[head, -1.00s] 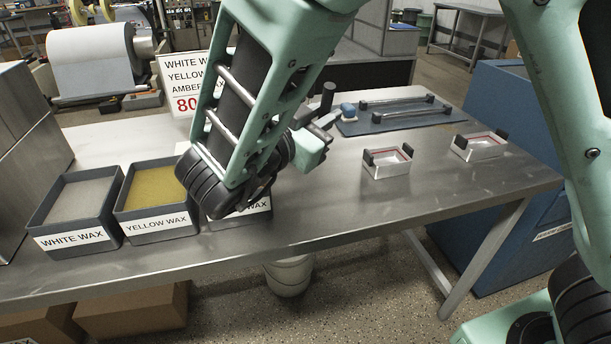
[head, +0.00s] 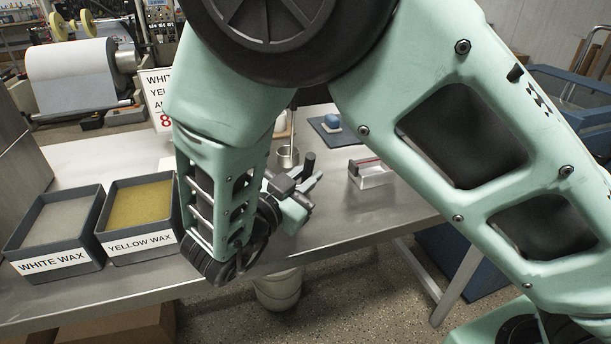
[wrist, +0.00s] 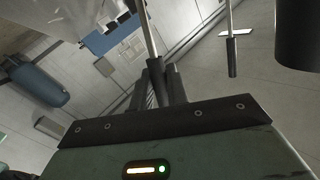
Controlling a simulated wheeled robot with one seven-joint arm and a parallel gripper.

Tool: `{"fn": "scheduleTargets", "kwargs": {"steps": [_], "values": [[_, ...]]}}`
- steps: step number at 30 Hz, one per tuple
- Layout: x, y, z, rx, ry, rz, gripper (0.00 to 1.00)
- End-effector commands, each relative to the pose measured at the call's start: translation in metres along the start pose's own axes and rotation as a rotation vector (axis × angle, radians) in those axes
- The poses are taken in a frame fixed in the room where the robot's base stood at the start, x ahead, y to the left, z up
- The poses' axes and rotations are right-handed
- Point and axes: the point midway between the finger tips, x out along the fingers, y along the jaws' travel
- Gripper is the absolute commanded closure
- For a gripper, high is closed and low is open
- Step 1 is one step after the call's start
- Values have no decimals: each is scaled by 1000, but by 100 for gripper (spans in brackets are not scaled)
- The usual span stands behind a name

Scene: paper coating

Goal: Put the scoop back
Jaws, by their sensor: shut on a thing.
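My gripper (head: 300,186) is over the table, right of the wax tubs, and shut on a slim dark handle (head: 308,161), which I take to be the scoop's. In the wrist view, the closed fingers (wrist: 158,88) have a thin metal rod (wrist: 147,28) running from them to the top edge. The scoop's bowl cannot be made out clearly. A small metal cup (head: 288,156) stands on the table just behind the gripper, with an upright rod by it; I cannot tell whether it is the scoop's holder.
The white wax tub (head: 58,230) and yellow wax tub (head: 140,215) stand at the left on the steel table (head: 335,230). My arm hides the space right of them.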

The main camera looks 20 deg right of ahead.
Motion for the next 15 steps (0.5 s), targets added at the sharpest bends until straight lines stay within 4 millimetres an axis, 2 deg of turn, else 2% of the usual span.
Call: {"fn": "scheduleTargets", "kwargs": {"steps": [4, 5, 6, 7, 15], "values": [[0, 1, 4, -1, 1, 0, 100], [0, 1, 3, -1, 0, 0, 76], [0, 1, 2, -1, 0, 0, 65], [0, 1, 2, -1, 0, 0, 62], [0, 0, 1, 0, 0, 0, 62]]}}
